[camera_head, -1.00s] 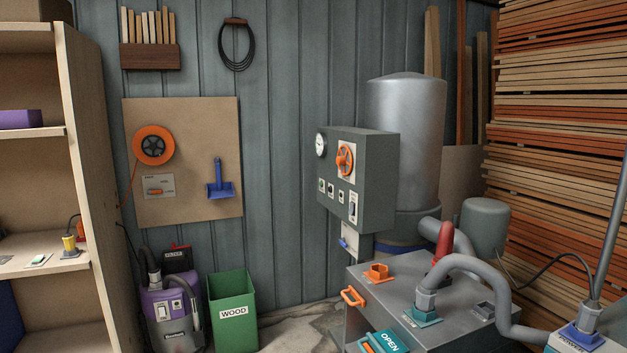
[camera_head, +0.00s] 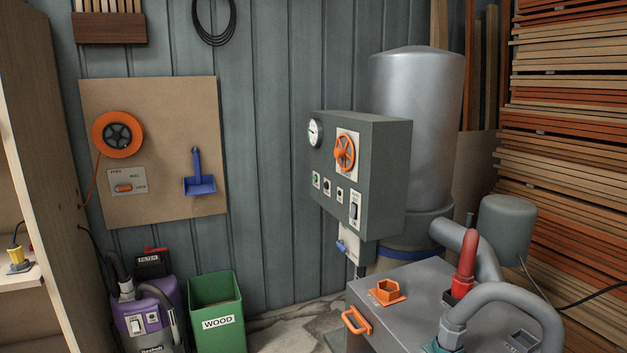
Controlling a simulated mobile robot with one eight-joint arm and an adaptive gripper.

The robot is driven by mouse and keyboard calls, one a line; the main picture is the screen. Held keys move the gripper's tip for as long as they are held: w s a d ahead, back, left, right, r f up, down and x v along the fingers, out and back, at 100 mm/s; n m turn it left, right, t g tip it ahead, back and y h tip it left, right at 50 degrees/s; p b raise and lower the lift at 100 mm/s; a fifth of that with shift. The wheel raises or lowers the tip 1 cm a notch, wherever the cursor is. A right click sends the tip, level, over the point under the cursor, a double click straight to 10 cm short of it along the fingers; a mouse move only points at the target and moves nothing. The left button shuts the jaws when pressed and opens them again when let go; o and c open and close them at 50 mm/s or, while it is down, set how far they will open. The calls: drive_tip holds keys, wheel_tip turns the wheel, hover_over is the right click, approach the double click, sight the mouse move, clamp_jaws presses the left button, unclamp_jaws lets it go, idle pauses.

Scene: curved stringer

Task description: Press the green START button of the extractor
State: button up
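The extractor's grey control box (camera_head: 385,170) hangs in front of the tall silver cylinder (camera_head: 420,130). Its front face carries a round white gauge (camera_head: 314,133), an orange handwheel (camera_head: 344,153), a row of small buttons and a rocker switch (camera_head: 355,210). The leftmost small button (camera_head: 316,180) looks green; its label is too small to read. More small buttons (camera_head: 327,187) sit to its right. My gripper is not in view.
A grey cabinet (camera_head: 415,290) with an orange handle, an orange socket and thick hoses stands below and right of the box. A green WOOD bin (camera_head: 217,307) and a purple vacuum (camera_head: 150,315) stand at left. A shelf (camera_head: 40,180) edges the left side.

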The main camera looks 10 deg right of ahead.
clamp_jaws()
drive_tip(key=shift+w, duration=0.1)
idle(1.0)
